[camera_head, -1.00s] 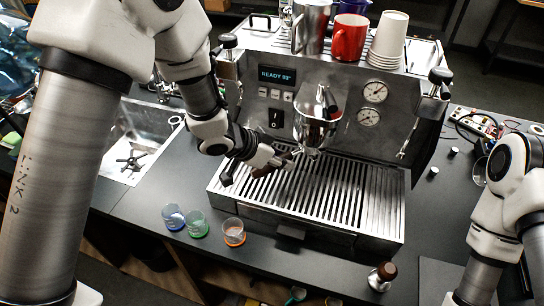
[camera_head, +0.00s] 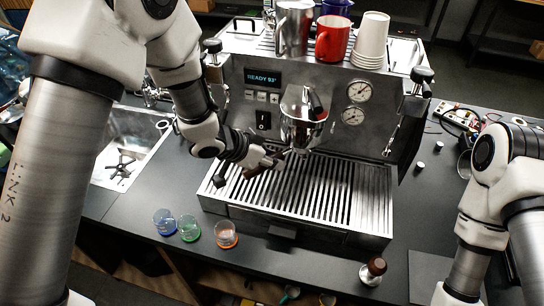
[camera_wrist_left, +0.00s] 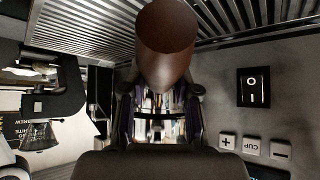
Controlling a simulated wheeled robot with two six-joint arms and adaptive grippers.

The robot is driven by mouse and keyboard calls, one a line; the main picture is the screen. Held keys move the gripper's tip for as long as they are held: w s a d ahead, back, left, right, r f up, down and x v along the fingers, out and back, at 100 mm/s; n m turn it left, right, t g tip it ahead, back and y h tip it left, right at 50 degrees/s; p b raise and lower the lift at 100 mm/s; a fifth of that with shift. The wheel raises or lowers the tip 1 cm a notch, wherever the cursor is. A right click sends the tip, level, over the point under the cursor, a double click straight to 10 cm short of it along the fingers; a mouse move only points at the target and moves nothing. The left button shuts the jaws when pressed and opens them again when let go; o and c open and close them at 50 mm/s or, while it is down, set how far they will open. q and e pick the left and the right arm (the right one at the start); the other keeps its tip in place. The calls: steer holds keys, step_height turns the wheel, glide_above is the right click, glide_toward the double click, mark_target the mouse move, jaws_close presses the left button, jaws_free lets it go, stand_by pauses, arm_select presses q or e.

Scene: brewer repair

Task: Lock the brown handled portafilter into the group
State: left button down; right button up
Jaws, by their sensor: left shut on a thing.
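The espresso machine's group (camera_head: 302,125) is a chrome body on the front panel, above the slatted drip tray. My left gripper (camera_head: 268,162) is just left of and below the group, over the left part of the tray. In the left wrist view, the brown handle (camera_wrist_left: 166,45) of the portafilter stands between the fingers of my left gripper (camera_wrist_left: 160,88), which is shut on it. The portafilter's metal head is hidden in the wrist view and too small to make out in the head view. I cannot tell whether it is seated in the group. My right gripper is out of view.
Mugs and stacked cups (camera_head: 358,40) stand on the machine's top. Steam knobs (camera_head: 421,76) flank its front. Three small glasses (camera_head: 190,228) stand in front at left. A brown-topped tamper (camera_head: 374,270) stands at the front right. A sink (camera_head: 125,150) lies left.

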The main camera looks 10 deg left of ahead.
arm_select(q)
steer(key=shift+p, duration=0.7)
stand_by(1.6)
steer(key=shift+r+p, duration=1.25)
steer(key=shift+p, duration=0.85)
stand_by(1.4)
steer(key=shift+r+p, duration=0.25)
steer(key=shift+p, duration=0.5)
stand_by(1.5)
